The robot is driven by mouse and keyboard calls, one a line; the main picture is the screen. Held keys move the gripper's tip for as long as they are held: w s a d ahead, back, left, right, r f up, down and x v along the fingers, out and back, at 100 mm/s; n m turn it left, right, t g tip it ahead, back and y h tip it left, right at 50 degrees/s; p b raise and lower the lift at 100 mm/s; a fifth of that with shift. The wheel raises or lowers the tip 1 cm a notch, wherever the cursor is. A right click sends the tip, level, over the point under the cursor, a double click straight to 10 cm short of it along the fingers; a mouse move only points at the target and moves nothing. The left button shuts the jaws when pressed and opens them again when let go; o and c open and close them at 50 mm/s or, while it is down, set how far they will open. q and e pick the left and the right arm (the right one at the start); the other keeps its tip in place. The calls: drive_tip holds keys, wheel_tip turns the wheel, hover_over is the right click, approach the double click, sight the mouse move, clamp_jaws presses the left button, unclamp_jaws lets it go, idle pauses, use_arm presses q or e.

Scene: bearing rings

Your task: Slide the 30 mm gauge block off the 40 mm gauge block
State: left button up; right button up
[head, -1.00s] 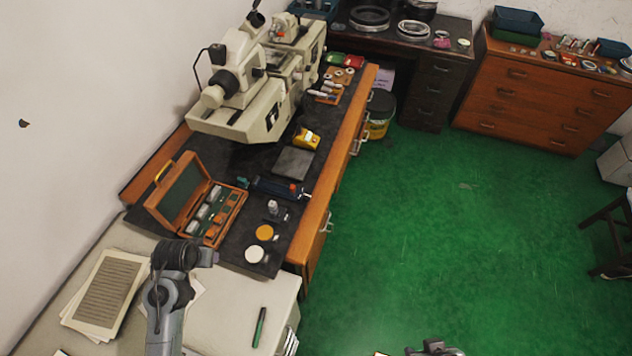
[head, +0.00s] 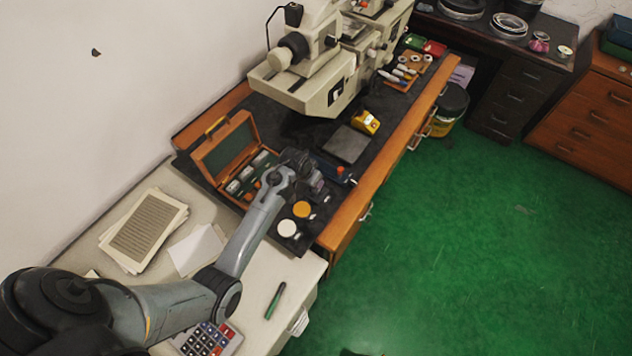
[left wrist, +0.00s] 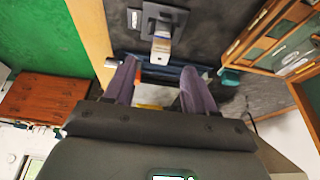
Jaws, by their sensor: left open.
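The gauge blocks appear as a small upright pale stack (left wrist: 161,48) in the left wrist view, on a dark stand (left wrist: 140,20). I cannot make out the seam between the 30 mm and 40 mm blocks. My left gripper (left wrist: 158,66) is open, with one finger on each side of the near end of the stack in the picture; contact is not visible. In the head view my left gripper (head: 312,182) is over the dark mat (head: 290,135), and the arm hides the stack. My right gripper is not clearly in view.
An open wooden case (head: 222,150) of blocks stands left of the gripper. A yellow disc (head: 301,209) and a white disc (head: 287,228) lie in front. A grey plate (head: 346,144) and a large measuring machine (head: 310,75) are behind.

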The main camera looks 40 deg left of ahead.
use_arm(q)
drive_tip(key=shift+x, duration=2.85)
clamp_jaws()
